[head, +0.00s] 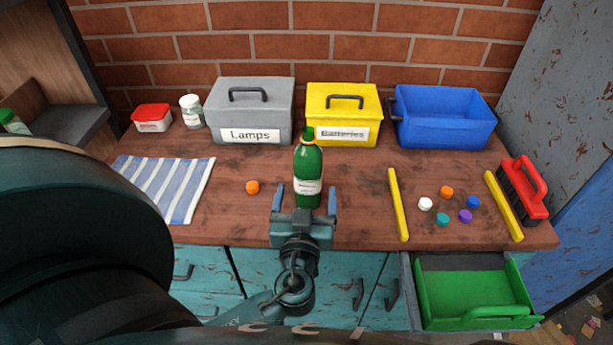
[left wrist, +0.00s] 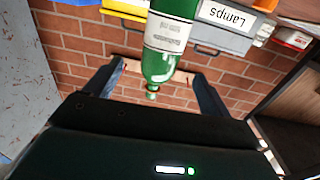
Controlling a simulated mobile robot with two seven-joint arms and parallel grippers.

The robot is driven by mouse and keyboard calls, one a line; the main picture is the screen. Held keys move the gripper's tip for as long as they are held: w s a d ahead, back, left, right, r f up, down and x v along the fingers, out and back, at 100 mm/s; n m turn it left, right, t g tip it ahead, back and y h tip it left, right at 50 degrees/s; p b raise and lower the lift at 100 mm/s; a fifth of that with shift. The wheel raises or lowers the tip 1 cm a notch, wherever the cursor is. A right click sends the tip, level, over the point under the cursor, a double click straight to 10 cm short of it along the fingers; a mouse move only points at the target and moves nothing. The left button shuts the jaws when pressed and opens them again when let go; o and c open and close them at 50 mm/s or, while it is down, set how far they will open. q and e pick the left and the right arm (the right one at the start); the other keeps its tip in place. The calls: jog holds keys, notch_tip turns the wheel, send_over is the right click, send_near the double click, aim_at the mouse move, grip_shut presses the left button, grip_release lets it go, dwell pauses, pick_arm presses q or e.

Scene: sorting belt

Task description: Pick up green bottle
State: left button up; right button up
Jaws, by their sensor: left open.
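The green bottle (head: 308,168) stands upright on the brown worktop, with a white label and an orange ring at its neck. My left gripper (head: 306,190) is open in front of it, with one finger to each side of its lower part in the head view. In the left wrist view the bottle (left wrist: 172,42) appears upside down, between the two open fingers (left wrist: 157,72). There are gaps between bottle and fingers; I cannot tell how deep it sits between them. My right gripper is not in view.
Behind stand a grey Lamps box (head: 236,114), a yellow Batteries box (head: 325,129) and a blue bin (head: 444,125). An orange cap (head: 252,187) lies left of the bottle. Right are a yellow bar (head: 398,205), several caps and a red brush (head: 528,183). A striped cloth (head: 170,183) lies left.

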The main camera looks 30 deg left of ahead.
aim_at(307, 175)
pick_arm(q)
jog(key=p+x, duration=0.1)
jog(key=x, duration=0.4)
jog(key=shift+w+a, duration=0.15)
jog(key=shift+w, duration=0.1)
jog(key=shift+w+a+r+p, duration=0.15)
jog(key=shift+w+a+p, duration=0.2)
jog(key=shift+w+p, duration=0.15)
jog(key=p+x, duration=0.1)
jog(key=x, duration=0.2)
jog(key=shift+w+a+p, duration=0.15)
jog(key=shift+w+p, duration=0.05)
jog(key=shift+p, duration=0.1)
jog(key=shift+w+a+f, duration=0.2)
jog(key=shift+w+f, duration=0.05)
jog(key=shift+w, duration=0.1)
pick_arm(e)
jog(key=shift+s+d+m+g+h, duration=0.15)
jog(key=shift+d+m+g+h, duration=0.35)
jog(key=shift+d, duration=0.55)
pick_arm(q)
jog(key=c, duration=1)
jog(key=shift+c, duration=1.1)
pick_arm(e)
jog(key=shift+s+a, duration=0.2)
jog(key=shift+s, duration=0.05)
pick_arm(q)
jog(key=shift+r, duration=0.1)
